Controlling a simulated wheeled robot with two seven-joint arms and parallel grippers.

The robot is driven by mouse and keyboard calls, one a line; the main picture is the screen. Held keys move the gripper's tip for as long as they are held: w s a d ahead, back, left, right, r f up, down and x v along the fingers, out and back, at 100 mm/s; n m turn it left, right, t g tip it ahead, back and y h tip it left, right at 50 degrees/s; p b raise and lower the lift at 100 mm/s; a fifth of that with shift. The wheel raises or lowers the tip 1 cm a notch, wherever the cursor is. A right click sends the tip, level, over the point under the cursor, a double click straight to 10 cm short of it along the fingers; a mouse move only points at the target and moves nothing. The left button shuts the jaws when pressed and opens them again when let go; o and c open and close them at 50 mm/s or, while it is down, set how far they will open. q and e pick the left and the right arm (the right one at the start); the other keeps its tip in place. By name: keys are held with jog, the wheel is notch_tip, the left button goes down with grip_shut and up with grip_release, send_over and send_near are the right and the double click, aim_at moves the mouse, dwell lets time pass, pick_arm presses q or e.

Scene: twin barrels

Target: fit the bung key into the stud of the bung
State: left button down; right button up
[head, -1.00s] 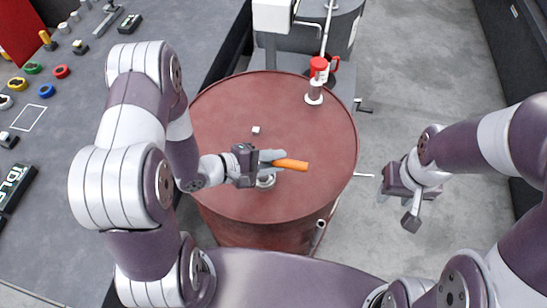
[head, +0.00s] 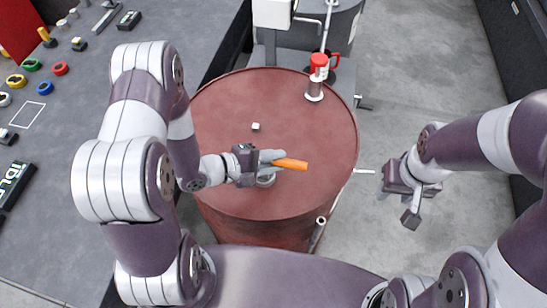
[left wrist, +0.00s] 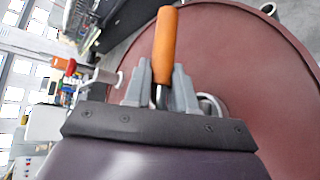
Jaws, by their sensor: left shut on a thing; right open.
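The bung key has an orange handle (head: 291,164) and is held in my left gripper (head: 268,158), over the near part of the red barrel top (head: 230,110). In the left wrist view the orange handle (left wrist: 165,45) sticks out between the two grey fingers (left wrist: 162,90), with a bit of metal shank below it. My right gripper (head: 408,202) is open and empty, right of the barrel.
A red-topped fitting (head: 317,75) stands at the barrel's far edge. A small white cube (head: 256,127) lies on the barrel top. A second, grey barrel (head: 340,35) stands behind. A bench (head: 70,120) with coloured rings is at left. Floor at right is clear.

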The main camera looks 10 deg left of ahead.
pick_arm(q)
jog(key=shift+f+b, duration=0.3)
jog(key=shift+f, duration=0.45)
jog(key=c, duration=0.8)
grip_release()
jog(key=shift+c, duration=0.2)
jog(key=v, duration=1.2)
jog(key=shift+a+r, duration=0.15)
jog(key=shift+a, duration=0.2)
jog(key=shift+s, duration=0.1)
